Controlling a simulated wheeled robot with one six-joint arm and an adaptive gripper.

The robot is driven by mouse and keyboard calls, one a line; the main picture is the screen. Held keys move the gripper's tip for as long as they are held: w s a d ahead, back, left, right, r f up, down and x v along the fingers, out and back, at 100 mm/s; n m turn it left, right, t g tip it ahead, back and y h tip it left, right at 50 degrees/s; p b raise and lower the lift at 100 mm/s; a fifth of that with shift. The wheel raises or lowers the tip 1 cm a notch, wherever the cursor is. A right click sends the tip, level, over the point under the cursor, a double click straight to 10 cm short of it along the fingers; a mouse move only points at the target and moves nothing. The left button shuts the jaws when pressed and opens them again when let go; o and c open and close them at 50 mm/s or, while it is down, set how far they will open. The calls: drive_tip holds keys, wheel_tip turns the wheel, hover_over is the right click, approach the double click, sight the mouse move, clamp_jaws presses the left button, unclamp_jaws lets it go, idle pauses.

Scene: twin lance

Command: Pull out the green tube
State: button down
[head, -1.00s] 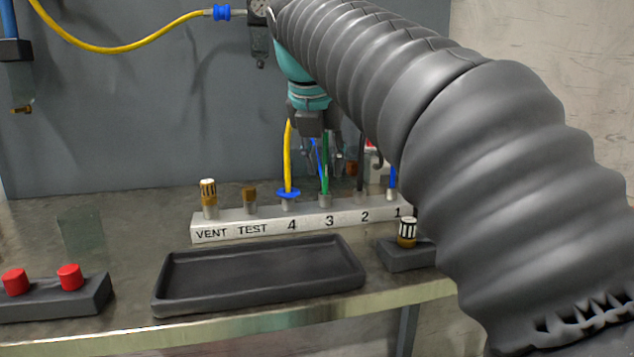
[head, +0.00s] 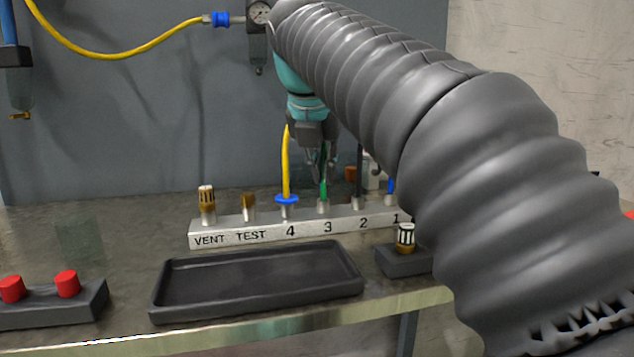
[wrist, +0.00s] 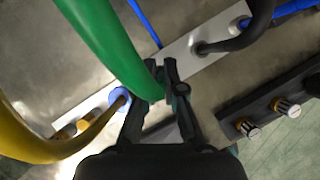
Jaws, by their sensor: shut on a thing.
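The green tube (head: 323,189) stands in port 3 of the pale numbered manifold block (head: 262,234); its lower end shows just below my gripper (head: 322,174). In the wrist view the green tube (wrist: 102,42) arcs in from the top left and passes down to my gripper (wrist: 161,93). The fingers are shut on the tube a little above the port. The fingers partly hide the gripped part, and the wrist view hides the port itself.
A yellow tube (head: 286,160) with a blue collar stands close left in port 4. A dark tube (head: 361,170) is at port 2 and a blue tube (head: 390,187) at port 1. An empty black tray (head: 258,286) lies in front. Red buttons (head: 67,284) sit at left.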

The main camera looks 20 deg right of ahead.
sight(323, 155)
drive_tip(key=shift+r+p, duration=0.7)
drive_tip(key=shift+p, duration=0.15)
idle(0.7)
drive_tip(key=shift+r+p, duration=0.7)
drive_tip(key=shift+r, duration=1)
drive_tip(key=shift+a, duration=0.1)
